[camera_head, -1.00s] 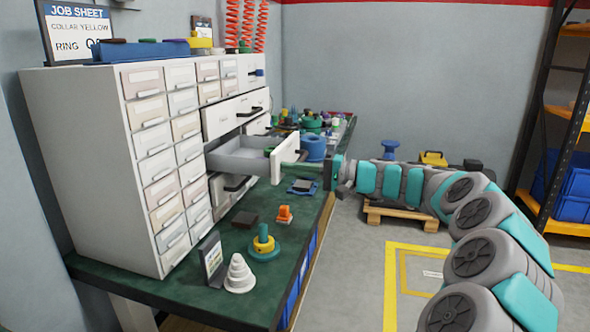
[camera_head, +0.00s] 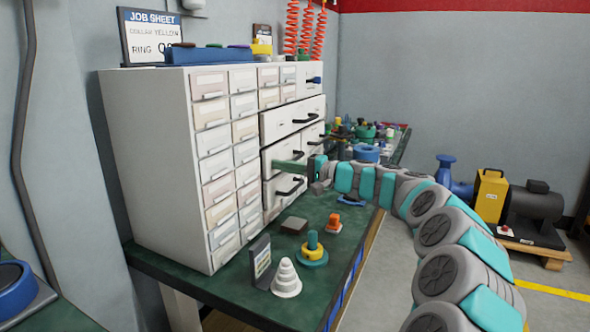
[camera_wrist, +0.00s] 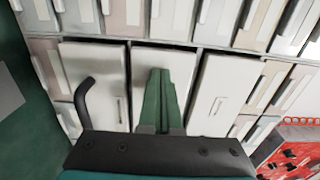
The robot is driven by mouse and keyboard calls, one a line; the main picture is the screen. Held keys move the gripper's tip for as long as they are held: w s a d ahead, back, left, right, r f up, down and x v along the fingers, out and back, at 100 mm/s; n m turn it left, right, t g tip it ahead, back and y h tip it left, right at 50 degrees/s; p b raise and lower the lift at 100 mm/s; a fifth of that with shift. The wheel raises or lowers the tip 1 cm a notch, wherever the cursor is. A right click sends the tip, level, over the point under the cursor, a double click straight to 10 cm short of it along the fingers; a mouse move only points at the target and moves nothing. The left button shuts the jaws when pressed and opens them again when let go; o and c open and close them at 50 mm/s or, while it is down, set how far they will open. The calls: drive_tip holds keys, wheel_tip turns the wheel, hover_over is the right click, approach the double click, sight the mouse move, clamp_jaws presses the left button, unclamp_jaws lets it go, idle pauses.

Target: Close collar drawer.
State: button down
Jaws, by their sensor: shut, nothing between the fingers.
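The collar drawer (camera_head: 284,149) sits in the white cabinet, its white front looking flush or nearly flush with the fronts around it. Its grey tray no longer shows. My gripper (camera_head: 277,164) has its green fingers shut and empty, with the tips at this drawer's front, seemingly touching it. In the wrist view the shut fingers (camera_wrist: 160,75) lie across the middle white front (camera_wrist: 140,72) and hide part of it. Whether a thin gap remains at the drawer's edge, I cannot tell.
A wide drawer (camera_head: 292,118) is above and another black-handled drawer (camera_head: 285,190) below. On the green bench (camera_head: 215,286) stand a white cone stack (camera_head: 286,281), a yellow-and-teal ring stack (camera_head: 312,252), an orange piece (camera_head: 334,224) and a small sign (camera_head: 260,262).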

drive_tip(key=shift+a+r, duration=0.15)
drive_tip(key=shift+a, duration=0.05)
idle(0.3)
drive_tip(key=b+v, duration=0.1)
drive_tip(key=v, duration=1.3)
drive_tip(key=s+a+n+g+h, duration=0.1)
drive_tip(key=s+a+n+g, duration=0.25)
drive_tip(key=s+a, duration=0.65)
drive_tip(key=s+a+f+n+g+h+p, duration=0.1)
drive_tip(key=s+a+f+g+h, duration=0.1)
drive_tip(key=s, duration=0.5)
drive_tip(key=s+a+f+n+g+h, duration=0.1)
drive_tip(key=s+f+g+h, duration=0.15)
drive_tip(key=s, duration=0.55)
drive_tip(key=s+d+f+h, duration=0.3)
drive_tip(key=s+d+f, duration=0.2)
drive_tip(key=s, duration=0.3)
drive_tip(key=s+d+f+g+h+p, duration=0.1)
drive_tip(key=s+d+f+h, duration=0.3)
drive_tip(key=s+d, duration=0.3)
drive_tip(key=s+d+f+g+h+p, duration=0.1)
drive_tip(key=s+d+f+h, duration=0.2)
drive_tip(key=s+d+f, duration=0.3)
drive_tip(key=s+f, duration=0.1)
drive_tip(key=s, duration=0.4)
drive_tip(key=shift+d, duration=0.2)
